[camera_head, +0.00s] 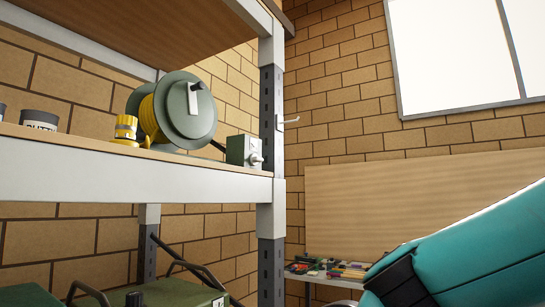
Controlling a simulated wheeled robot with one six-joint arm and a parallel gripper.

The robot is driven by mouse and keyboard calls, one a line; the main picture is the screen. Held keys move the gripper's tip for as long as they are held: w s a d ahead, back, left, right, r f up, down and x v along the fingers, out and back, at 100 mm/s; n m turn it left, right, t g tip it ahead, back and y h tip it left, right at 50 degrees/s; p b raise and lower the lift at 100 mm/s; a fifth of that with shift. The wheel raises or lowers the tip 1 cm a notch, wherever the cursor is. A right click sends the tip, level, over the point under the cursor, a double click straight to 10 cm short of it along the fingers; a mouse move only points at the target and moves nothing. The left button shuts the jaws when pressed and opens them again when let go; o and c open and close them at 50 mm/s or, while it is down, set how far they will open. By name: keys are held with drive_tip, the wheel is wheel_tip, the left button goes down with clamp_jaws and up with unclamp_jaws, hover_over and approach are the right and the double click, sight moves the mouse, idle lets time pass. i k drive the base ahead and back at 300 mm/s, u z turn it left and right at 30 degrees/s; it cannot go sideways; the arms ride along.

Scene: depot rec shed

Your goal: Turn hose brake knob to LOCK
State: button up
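A green hose reel (186,110) wound with yellow hose stands on the shelf board, with a dark crank handle on its side disc. To its right, near the shelf's end, sits a small grey-green box (238,151). A small pale knob (257,160) sticks out from the box's right side. Its setting and any LOCK marking are too small to read. A dark bar runs between reel and box. My gripper is out of view; only a teal part of my arm shows at the lower right, well apart from the box.
The shelf has a white front beam (130,168) and a grey upright (271,120) right beside the box, with a small hook on it. A yellow fitting (126,128) and a dark can (39,120) stand left of the reel. Green cases (170,292) lie below.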

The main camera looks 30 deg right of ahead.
sight(254, 159)
drive_tip(key=k, duration=0.7)
drive_tip(key=z, duration=0.9)
drive_tip(key=i, duration=0.65)
drive_tip(key=z, duration=0.55)
drive_tip(key=i, duration=1.4)
drive_tip(key=u, duration=0.8)
